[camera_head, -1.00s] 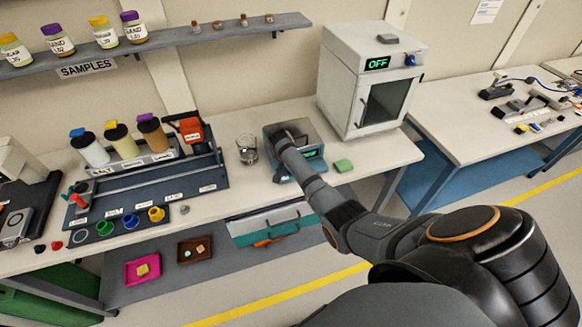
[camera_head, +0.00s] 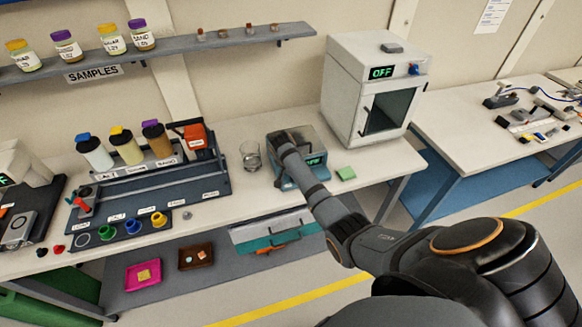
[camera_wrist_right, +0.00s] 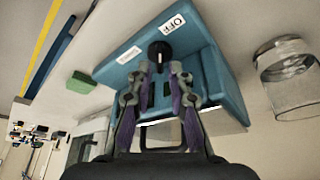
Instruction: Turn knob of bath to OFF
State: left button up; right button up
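The bath (camera_head: 312,137) is a blue box with a grey top on the bench. A small green display shows on its front, too small to read. In the right wrist view the bath (camera_wrist_right: 205,50) fills the upper middle. Its black knob (camera_wrist_right: 160,51) sits between an "OFF" label (camera_wrist_right: 173,24) and a second, blurred label (camera_wrist_right: 128,55). My right gripper (camera_wrist_right: 161,70) is open, its two fingers apart with tips just short of or beside the knob; contact cannot be told. In the head view my right arm covers part of the bath. My left gripper is out of view.
A glass beaker (camera_head: 250,156) stands left of the bath. A green block (camera_head: 346,173) lies to its right. A white oven (camera_head: 350,92) with an "OFF" display stands behind right. A bottle rack (camera_head: 215,180) fills the bench on the left.

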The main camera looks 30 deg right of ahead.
jog(key=v, duration=0.9)
jog(key=shift+r, duration=0.4)
jog(key=s+a+f+n+y, duration=0.1)
jog(key=s+a+n, duration=0.25)
jog(key=s, duration=0.55)
jog(key=s+a+f+n+y, duration=0.15)
jog(key=s+n, duration=0.25)
jog(key=s, duration=0.5)
jog(key=s+a+f+n, duration=0.1)
jog(key=s+a+n, duration=0.25)
jog(key=s, duration=0.45)
jog(key=s+d+f+b, duration=0.2)
jog(key=f, duration=1.4)
jog(key=s+d+f+b, duration=0.2)
jog(key=f+b, duration=0.1)
jog(key=f, duration=1.3)
jog(key=s+f+g+b, duration=0.1)
jog(key=s+f+b, duration=0.1)
jog(key=s+f, duration=1.5)
jog(key=shift+s+d+f+g, duration=0.2)
jog(key=shift+s+g, duration=0.1)
jog(key=shift+s, duration=0.15)
